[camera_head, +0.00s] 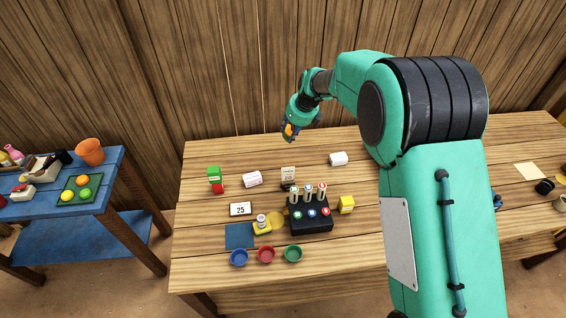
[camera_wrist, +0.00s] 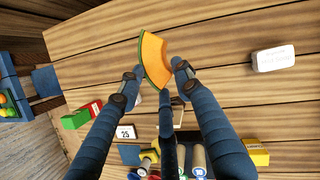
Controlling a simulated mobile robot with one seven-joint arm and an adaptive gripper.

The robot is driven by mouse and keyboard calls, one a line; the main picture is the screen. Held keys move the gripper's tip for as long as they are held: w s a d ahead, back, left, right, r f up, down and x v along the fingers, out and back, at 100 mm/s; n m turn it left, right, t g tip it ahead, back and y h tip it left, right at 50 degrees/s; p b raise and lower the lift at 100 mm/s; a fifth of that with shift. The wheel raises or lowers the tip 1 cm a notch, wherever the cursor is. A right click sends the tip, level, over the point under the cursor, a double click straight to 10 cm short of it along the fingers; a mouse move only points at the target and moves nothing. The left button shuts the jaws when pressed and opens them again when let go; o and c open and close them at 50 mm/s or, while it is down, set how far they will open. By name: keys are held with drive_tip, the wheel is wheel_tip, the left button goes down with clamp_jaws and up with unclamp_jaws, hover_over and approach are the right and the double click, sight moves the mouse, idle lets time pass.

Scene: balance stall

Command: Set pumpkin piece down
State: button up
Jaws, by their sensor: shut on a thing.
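The pumpkin piece (camera_wrist: 155,57) is an orange wedge with a green rind edge. In the wrist view it sits between the fingertips of my gripper (camera_wrist: 160,80), which is shut on it. In the head view my gripper (camera_head: 290,132) is above the back part of the wooden table (camera_head: 330,266), and the orange of the piece (camera_head: 288,129) shows at its tip. The piece appears to be held above the tabletop; its exact height is hard to tell.
A black stand (camera_head: 312,226) with several capped tubes stands mid-table. Around it are a white block (camera_head: 338,158), a yellow block (camera_head: 346,204), a "25" sign (camera_head: 240,209), a red-green box (camera_head: 215,179) and a blue mat (camera_head: 239,236). Three bowls (camera_head: 266,254) line the front. The back middle is clear.

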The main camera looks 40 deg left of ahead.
drive_tip(key=shift+m, duration=0.6)
drive_tip(key=f, duration=0.1)
drive_tip(key=s+a+f, duration=0.1)
drive_tip(key=f, duration=0.3)
drive_tip(key=shift+s+a, duration=0.2)
drive_tip(key=shift+a, duration=0.2)
drive_tip(key=shift+f+b, duration=0.8)
drive_tip(key=shift+f, duration=2.3)
drive_tip(key=shift+f+b, duration=0.5)
drive_tip(key=shift+f, duration=1.35)
drive_tip(key=o, duration=1.2)
drive_tip(key=shift+c, duration=0.2)
